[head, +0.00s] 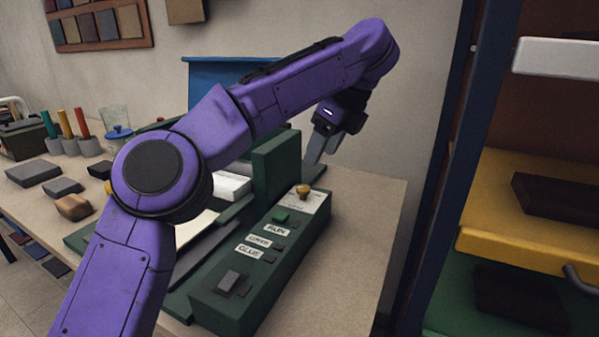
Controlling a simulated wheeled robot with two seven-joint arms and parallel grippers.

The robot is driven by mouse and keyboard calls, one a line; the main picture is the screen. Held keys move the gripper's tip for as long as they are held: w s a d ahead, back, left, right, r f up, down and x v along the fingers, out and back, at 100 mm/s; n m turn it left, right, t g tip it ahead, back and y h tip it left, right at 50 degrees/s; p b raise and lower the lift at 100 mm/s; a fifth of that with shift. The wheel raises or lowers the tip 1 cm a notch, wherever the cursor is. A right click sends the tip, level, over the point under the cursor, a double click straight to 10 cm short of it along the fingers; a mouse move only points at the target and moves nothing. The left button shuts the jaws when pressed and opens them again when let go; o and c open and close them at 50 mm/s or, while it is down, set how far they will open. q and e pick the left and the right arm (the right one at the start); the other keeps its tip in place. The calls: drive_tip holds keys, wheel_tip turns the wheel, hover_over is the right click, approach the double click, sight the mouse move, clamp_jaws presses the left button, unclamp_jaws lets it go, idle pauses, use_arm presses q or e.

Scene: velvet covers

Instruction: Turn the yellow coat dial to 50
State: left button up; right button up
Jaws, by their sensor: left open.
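The yellow coat dial (304,191) is a small knob on a white plate at the far end of the green control box (262,289). The scale marks and the dial's setting are too small to read. My left gripper (318,158) is open and empty, with its fingers pointing down. My right gripper is not in view.
The control box has labelled buttons and a grey switch (229,281). A green upright block (276,160) stands beside the gripper. Jars, colored sticks and blocks lie on the table's left. Shelves (530,245) stand at right.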

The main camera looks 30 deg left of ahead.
sight(304, 187)
use_arm(q)
drive_tip(key=b+x, duration=0.3)
drive_tip(key=x, duration=0.7)
drive_tip(key=shift+a, duration=0.2)
drive_tip(key=shift+b, duration=0.3)
drive_tip(key=c, duration=1)
